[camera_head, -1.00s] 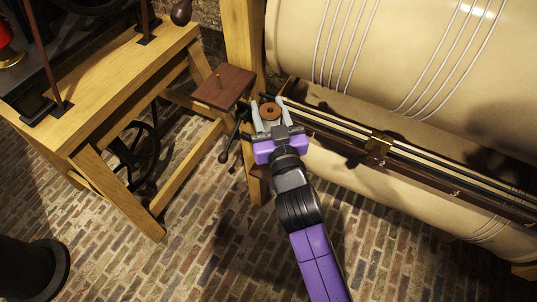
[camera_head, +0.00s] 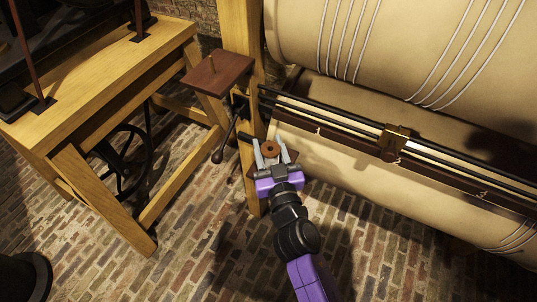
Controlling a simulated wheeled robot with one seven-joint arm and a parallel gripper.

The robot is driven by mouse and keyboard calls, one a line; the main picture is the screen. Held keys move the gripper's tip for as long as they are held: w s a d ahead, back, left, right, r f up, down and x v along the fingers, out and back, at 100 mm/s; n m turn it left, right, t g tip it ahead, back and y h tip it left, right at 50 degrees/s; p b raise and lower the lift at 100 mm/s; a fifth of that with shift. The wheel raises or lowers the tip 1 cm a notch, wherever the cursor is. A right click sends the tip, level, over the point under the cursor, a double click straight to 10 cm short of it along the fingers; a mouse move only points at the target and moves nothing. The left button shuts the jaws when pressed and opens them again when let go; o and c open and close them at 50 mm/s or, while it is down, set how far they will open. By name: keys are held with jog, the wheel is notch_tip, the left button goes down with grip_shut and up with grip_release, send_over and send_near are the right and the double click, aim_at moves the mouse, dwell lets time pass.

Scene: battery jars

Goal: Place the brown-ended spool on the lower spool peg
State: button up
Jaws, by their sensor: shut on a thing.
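My gripper (camera_head: 271,157) is shut on the brown-ended spool (camera_head: 270,148), whose round brown end with a dark centre hole faces up between the grey fingers. The spool appears upright. Below and behind the gripper, a dark reddish-brown board (camera_head: 256,168) shows in part beside the wooden post; any peg on it is hidden by the gripper and spool. I cannot tell how far the spool is above it. A higher brown board (camera_head: 217,73) carries a thin upright peg (camera_head: 211,62) and holds no spool.
A wooden post (camera_head: 241,35) stands left of the gripper, with a black crank handle (camera_head: 218,156) close by. A wooden bench (camera_head: 95,90) stands left. Brick floor (camera_head: 190,260) is open below.

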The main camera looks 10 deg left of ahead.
jog(key=shift+f+b, duration=0.35)
jog(key=shift+f, duration=0.5)
jog(key=shift+f, duration=0.2)
jog(key=o, duration=1.3)
jog(key=shift+r, duration=0.1)
jog(key=shift+r, duration=0.3)
jog(key=shift+b+v, duration=0.7)
jog(key=shift+v, duration=5.35)
jog(key=shift+f, duration=0.2)
